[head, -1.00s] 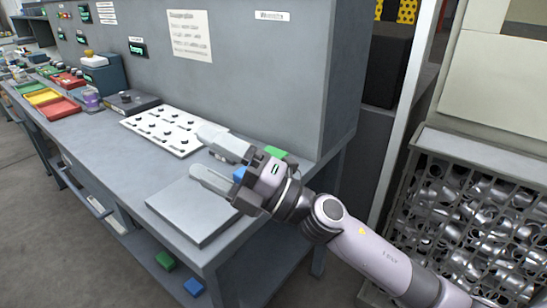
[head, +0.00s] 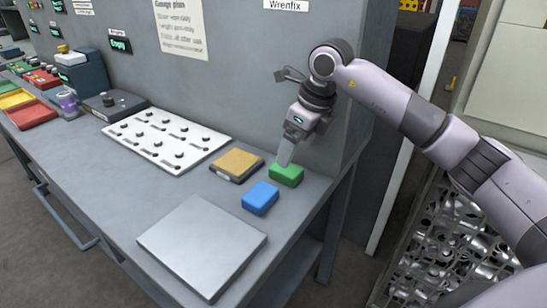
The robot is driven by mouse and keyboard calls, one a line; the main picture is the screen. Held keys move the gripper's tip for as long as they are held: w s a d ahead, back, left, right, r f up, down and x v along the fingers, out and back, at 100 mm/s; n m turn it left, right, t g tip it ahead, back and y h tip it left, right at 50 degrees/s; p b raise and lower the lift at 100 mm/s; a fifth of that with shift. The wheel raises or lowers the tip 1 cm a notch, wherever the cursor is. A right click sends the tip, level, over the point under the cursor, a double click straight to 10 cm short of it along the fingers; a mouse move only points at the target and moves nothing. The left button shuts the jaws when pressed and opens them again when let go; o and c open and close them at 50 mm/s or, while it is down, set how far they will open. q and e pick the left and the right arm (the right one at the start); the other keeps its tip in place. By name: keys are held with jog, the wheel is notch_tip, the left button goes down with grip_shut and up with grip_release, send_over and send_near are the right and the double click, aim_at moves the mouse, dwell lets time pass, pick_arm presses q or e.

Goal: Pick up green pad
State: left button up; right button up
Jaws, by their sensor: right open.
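The green pad (head: 287,176) lies flat on the grey bench top near its right end, close to the back panel. My right gripper (head: 284,161) points down from above, its fingertips at the pad's upper back left edge. It is open and seen nearly side-on, so one finger mostly hides the other. I cannot tell whether the fingertips touch the pad. A blue pad (head: 260,198) lies just in front and to the left of the green one. My left gripper is out of view.
A tan block with a dark base (head: 236,165) lies left of the green pad. A grey plate (head: 202,245) lies at the front, and a white board with dark knobs (head: 166,139) further left. The upright back panel (head: 240,80) stands close behind my gripper.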

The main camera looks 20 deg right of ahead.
aim_at(286, 173)
jog(key=shift+w+d, duration=0.2)
jog(key=shift+w, duration=0.2)
jog(key=shift+w+f, duration=0.15)
jog(key=shift+w, duration=0.1)
jog(key=x, duration=0.6)
jog(key=shift+f, duration=0.3)
jog(key=c, duration=1.1)
